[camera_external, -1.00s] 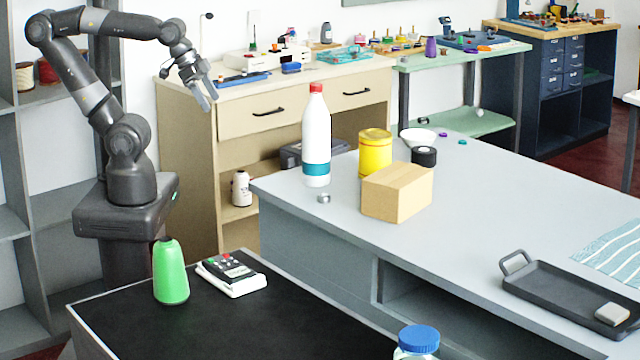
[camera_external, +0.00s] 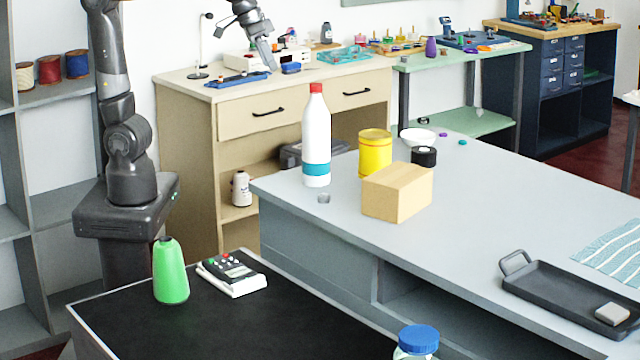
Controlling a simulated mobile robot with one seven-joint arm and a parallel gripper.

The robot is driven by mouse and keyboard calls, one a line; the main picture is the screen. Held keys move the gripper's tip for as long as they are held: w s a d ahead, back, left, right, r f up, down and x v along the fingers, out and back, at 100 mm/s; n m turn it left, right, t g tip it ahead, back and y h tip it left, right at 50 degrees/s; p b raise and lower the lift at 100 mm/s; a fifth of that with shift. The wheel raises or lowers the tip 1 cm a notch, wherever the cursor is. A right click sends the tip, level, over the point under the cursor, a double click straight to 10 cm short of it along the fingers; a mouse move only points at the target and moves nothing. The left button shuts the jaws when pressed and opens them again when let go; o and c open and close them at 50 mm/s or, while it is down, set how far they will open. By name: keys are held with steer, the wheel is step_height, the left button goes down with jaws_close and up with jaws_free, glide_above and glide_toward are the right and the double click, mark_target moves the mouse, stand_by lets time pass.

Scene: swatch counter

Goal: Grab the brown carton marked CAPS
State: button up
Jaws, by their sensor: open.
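A brown carton (camera_external: 397,192) stands on the grey counter, near its left end. No CAPS marking can be read on the faces I see. My gripper (camera_external: 270,60) is high at the upper left, in front of the beige cabinet's top, well up and to the left of the carton. It is open, with nothing visible between its fingers, and does not touch the carton.
Close behind the carton stand a yellow tin (camera_external: 375,153) and a black roll (camera_external: 424,156). A white bottle with a red cap (camera_external: 316,135) stands to its left, with a small metal piece (camera_external: 323,198). The counter (camera_external: 480,215) right of the carton is clear up to a dark tray (camera_external: 545,292).

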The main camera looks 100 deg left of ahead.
steer(key=w+d+r+n, duration=0.2)
steer(key=w+d, duration=0.3)
steer(key=w, duration=0.7)
steer(key=n+g+y, duration=0.2)
steer(key=n, duration=0.5)
glide_above(397, 174)
steer(key=s, duration=0.2)
steer(key=f, duration=0.9)
steer(key=d+f, duration=0.1)
steer(key=f, duration=0.3)
steer(key=shift+f, duration=0.35)
steer(key=shift+w+d+f, duration=0.1)
steer(key=shift+d+f, duration=0.1)
steer(key=shift+f, duration=0.25)
steer(key=shift+x, duration=3.6)
steer(key=shift+r, duration=0.15)
steer(key=c, duration=1.1)
